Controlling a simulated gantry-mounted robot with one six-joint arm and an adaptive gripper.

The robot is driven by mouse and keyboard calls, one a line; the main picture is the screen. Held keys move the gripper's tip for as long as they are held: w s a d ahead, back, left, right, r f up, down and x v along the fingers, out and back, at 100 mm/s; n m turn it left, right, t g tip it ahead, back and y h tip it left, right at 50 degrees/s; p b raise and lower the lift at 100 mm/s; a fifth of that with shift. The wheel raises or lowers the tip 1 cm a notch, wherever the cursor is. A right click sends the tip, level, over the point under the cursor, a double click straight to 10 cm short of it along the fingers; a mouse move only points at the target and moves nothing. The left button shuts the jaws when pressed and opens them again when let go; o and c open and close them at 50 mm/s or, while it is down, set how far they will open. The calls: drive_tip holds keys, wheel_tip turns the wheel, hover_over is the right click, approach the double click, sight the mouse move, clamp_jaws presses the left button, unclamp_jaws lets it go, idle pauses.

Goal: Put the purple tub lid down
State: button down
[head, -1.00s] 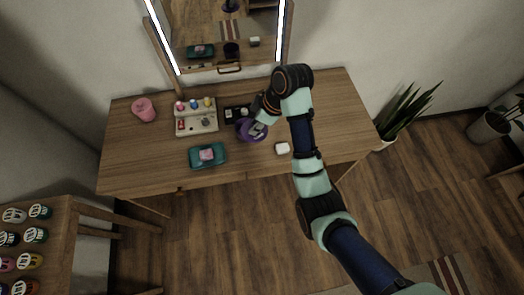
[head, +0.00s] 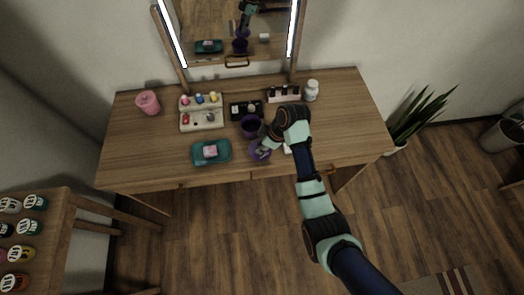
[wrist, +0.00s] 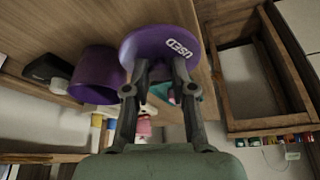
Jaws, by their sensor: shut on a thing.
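The purple tub lid (wrist: 158,46), marked "USED", is held at its edge between the fingertips of my gripper (wrist: 155,78) in the wrist view. In the head view the lid (head: 258,152) is in front of the purple tub, near the desk's front edge, with my gripper (head: 266,147) on its right side. Whether the lid touches the desk cannot be told. The open purple tub (head: 251,126) stands upright on the desk behind the lid, and it also shows at left in the wrist view (wrist: 94,76).
A teal tray (head: 198,160) with a pink item lies left of the lid. A white item beside my arm is partly hidden. The desk's right side (head: 350,115) is clear.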

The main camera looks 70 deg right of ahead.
drive_tip(key=shift+f+b, duration=0.35)
drive_tip(key=shift+f, duration=1.55)
drive_tip(key=shift+f, duration=0.1)
drive_tip(key=c, duration=1)
unclamp_jaws()
drive_tip(key=shift+f, duration=0.1)
drive_tip(key=shift+o, duration=0.2)
drive_tip(key=shift+r, duration=0.35)
drive_tip(key=p+v, duration=0.2)
drive_tip(key=v, duration=0.9)
drive_tip(key=shift+s+r+p, duration=0.2)
drive_tip(key=shift+r+p, duration=0.1)
drive_tip(key=shift+r, duration=0.05)
